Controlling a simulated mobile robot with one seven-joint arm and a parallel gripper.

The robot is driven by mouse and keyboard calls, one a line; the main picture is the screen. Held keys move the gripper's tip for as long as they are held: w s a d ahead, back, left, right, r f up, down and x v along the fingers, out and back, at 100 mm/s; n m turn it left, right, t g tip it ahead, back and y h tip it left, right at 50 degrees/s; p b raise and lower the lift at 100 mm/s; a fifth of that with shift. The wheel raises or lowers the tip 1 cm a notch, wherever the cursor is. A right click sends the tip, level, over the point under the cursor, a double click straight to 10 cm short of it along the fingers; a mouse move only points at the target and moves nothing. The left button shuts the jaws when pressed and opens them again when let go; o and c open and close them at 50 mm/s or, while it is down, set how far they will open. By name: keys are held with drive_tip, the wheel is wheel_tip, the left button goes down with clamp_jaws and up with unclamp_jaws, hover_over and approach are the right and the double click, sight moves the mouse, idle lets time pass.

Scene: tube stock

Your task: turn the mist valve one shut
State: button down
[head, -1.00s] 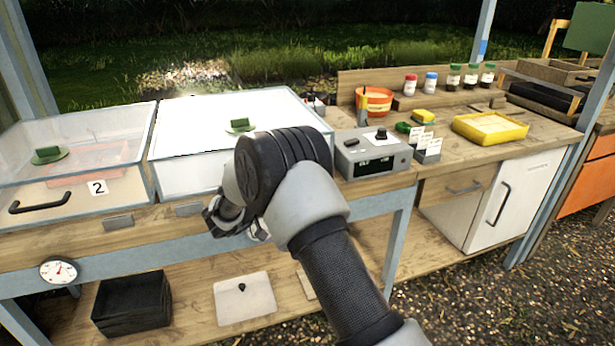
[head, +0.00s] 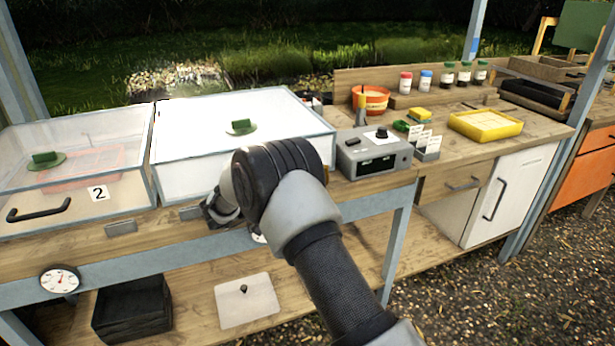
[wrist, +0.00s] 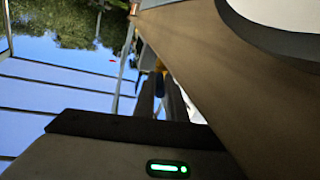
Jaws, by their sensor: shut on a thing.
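My gripper (head: 212,213) is at the front edge of the bench, below the front of the white-panelled case (head: 178,130). In the head view my wrist hides most of it.
A round dial (head: 60,279) is on the bench's front rail at left. A clear case marked 2 (head: 75,200) stands left of the white-panelled one. A grey control box (head: 375,155) stands right of my wrist. A black crate (head: 133,308) and a pale lid (head: 247,300) are below.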

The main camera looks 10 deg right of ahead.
drive_tip(key=shift+w+d+r, duration=0.15)
drive_tip(key=shift+d+r, duration=0.05)
drive_tip(key=c, duration=1.8)
unclamp_jaws()
drive_tip(key=shift+f, duration=0.15)
drive_tip(key=shift+a, duration=0.1)
drive_tip(key=p+v, duration=0.1)
drive_tip(key=v, duration=0.6)
drive_tip(key=shift+a, duration=0.15)
